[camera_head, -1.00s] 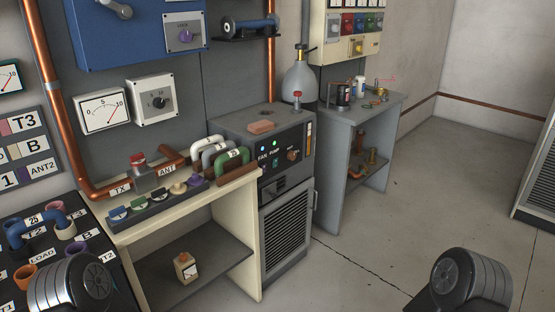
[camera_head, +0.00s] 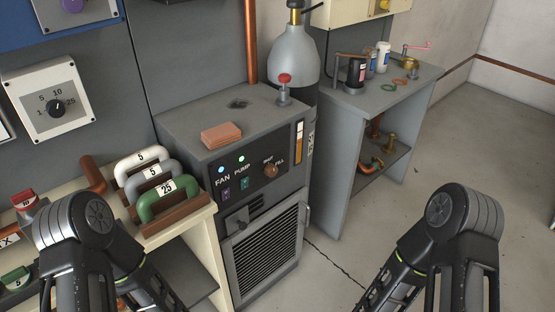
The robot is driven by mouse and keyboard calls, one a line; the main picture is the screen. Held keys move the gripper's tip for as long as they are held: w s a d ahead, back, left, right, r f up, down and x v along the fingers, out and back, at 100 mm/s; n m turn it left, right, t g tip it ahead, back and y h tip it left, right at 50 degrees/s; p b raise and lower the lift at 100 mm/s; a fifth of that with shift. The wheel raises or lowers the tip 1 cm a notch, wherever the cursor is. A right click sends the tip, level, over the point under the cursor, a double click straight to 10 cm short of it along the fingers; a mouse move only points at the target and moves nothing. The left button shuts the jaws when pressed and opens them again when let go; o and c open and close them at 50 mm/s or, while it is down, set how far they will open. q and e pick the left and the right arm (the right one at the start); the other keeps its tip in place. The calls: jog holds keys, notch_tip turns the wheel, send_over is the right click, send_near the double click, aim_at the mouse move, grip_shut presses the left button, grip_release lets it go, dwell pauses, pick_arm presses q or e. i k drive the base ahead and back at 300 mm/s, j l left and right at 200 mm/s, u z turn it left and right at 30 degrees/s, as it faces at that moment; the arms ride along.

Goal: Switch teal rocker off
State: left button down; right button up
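The grey cabinet front (camera_head: 262,205) stands in the middle of the view, with FAN, PUMP and FILL labels. A lit blue lamp (camera_head: 221,169) and a lit pale lamp (camera_head: 241,159) are above the labels. My two dark arms show at the lower left and lower right, apart from the cabinet. Both grippers are below the picture.
A pink block (camera_head: 221,134) and a red-topped valve (camera_head: 285,88) are on the cabinet top. Coloured handles (camera_head: 166,197) stand on the cream bench to the left. A grey side table (camera_head: 385,105) with bottles stands behind right. The floor (camera_head: 430,150) at right is clear.

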aim_at(244, 182)
jog(key=i+l, duration=0.1)
jog(key=l, duration=0.3)
jog(key=i+l, duration=0.1)
jog(key=l, duration=0.3)
jog(key=i+l, duration=0.1)
jog(key=l, duration=0.3)
jog(key=i+l+u, duration=0.1)
jog(key=l, duration=0.3)
jog(key=i+l, duration=0.1)
jog(key=l, duration=0.35)
